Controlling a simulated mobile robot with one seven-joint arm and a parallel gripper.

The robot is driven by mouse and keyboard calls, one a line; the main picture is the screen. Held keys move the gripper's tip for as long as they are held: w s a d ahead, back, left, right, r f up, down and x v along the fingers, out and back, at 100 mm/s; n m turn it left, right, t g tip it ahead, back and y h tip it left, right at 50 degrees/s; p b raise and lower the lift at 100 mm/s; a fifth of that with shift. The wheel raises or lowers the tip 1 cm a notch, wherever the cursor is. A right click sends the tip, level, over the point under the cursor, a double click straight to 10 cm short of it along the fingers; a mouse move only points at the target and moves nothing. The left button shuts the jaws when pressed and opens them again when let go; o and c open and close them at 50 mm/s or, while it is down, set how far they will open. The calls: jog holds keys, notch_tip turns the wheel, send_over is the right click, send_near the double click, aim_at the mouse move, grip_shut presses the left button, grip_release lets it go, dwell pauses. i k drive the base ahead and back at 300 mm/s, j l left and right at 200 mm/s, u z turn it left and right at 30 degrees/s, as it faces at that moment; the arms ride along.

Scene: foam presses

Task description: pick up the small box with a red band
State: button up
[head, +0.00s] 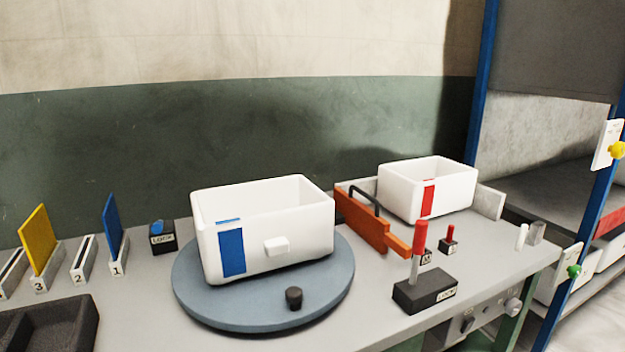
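The small white box with a red band (452,192) stands upright at the back right of the table. It is open at the top, and the red band runs down its front face near the left. A low grey wall shows behind and to the right of the box. My gripper is not in view.
A larger white box with a blue band (300,238) stands on a round blue turntable (250,312) with a dark knob. A red-handled lever on a black base (425,291) stands in front of the red-banded box. Slotted blocks with yellow (39,240) and blue (113,224) plates stand left. A blue post (483,75) rises at right.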

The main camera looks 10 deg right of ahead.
aim_at(413, 189)
jog(key=i+l, duration=0.1)
jog(key=l, duration=1.2)
jog(key=i+l, duration=0.15)
jog(key=l, duration=1.15)
jog(key=i, duration=1.05)
